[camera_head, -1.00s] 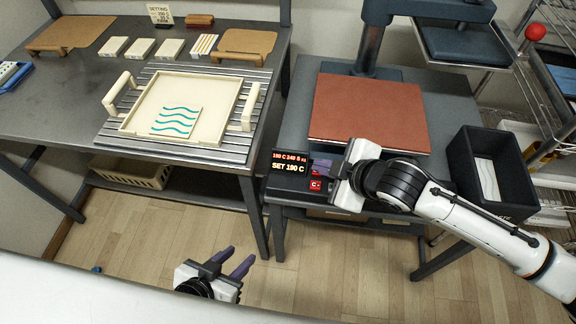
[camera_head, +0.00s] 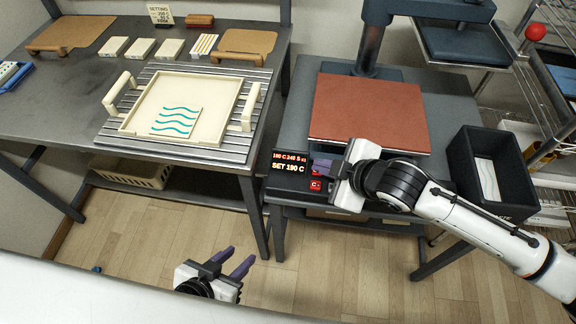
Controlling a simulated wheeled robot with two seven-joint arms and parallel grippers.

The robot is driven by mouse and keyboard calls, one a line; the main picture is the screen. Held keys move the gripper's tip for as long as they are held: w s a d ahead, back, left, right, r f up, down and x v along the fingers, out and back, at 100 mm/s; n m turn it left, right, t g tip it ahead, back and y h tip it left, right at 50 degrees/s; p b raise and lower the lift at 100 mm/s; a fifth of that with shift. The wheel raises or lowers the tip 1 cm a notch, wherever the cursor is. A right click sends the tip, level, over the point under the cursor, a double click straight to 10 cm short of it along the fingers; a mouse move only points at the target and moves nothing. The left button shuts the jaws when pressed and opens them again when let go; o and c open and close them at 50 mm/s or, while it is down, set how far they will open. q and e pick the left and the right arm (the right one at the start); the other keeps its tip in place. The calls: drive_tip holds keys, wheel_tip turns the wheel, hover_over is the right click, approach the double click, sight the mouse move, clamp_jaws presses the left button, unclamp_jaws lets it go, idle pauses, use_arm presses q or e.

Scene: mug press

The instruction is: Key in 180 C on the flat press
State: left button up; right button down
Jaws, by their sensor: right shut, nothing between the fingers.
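The flat press has a reddish-brown pad (camera_head: 368,112) on its bed and a dark control panel with a lit display (camera_head: 290,165) at its front left. The large line reads "SET 190 C"; the small line above is hard to read. Below and right of the display are red keys; one marked "C-" (camera_head: 316,184) shows. My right gripper (camera_head: 316,166) is shut, with its purple fingertips at the keys, covering part of the keypad. I cannot tell whether they touch a key. My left gripper (camera_head: 238,258) is open and empty, low over the floor.
A cream tray (camera_head: 128,132) with a wavy-patterned tile stands on the slatted table at left. A small setting card (camera_head: 160,14) stands behind it. A black bin (camera_head: 494,175) sits right of the press. The press's dark upper plate (camera_head: 462,44) is swung aside.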

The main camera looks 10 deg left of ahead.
idle(0.8)
drive_tip(key=s+a+f+m+y, duration=0.2)
drive_tip(key=s+a+f+m, duration=0.1)
drive_tip(key=s+m, duration=0.25)
use_arm(q)
drive_tip(key=shift+s+a+f, duration=0.25)
drive_tip(key=shift+a+f, duration=0.35)
drive_tip(key=shift+f, duration=0.2)
use_arm(e)
drive_tip(key=s+d+f+m+t+h, duration=0.1)
drive_tip(key=s+d+f+m+h, duration=0.2)
drive_tip(key=d, duration=0.6)
drive_tip(key=s+d+f+m+h, duration=0.2)
drive_tip(key=s+d+f+m, duration=0.5)
drive_tip(key=s+d+f, duration=0.2)
drive_tip(key=s+d, duration=0.1)
drive_tip(key=s, duration=0.1)
drive_tip(key=shift+s+t+h, duration=0.35)
drive_tip(key=shift+t+h, duration=0.05)
use_arm(q)
drive_tip(key=shift+c, duration=0.6)
use_arm(e)
drive_tip(key=shift+f, duration=0.1)
use_arm(q)
drive_tip(key=shift+d, duration=0.15)
use_arm(e)
drive_tip(key=shift+d, duration=0.1)
